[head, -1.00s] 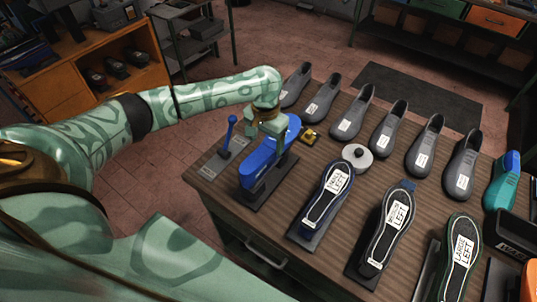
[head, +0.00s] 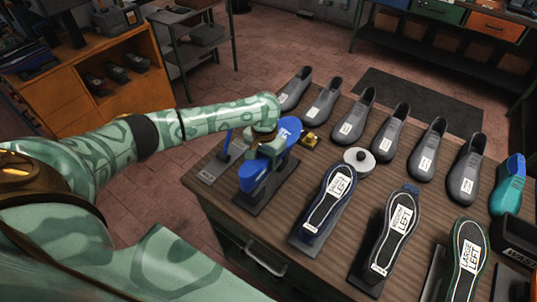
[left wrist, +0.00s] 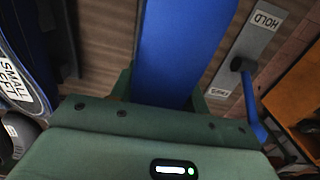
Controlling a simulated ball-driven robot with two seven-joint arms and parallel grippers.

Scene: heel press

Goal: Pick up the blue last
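The blue last (head: 254,182) sits on a dark stand at the table's left end, tilted with its far end raised. My left gripper (head: 264,150) is over the last, reaching down from above. In the left wrist view the last (left wrist: 185,45) fills the space between the green fingers of my left gripper (left wrist: 160,92), one on each side. I cannot tell whether the fingers press on it. The lower side of the last is hidden. My right gripper is not in view.
A blue-handled lever (head: 226,145) stands just left of the last.

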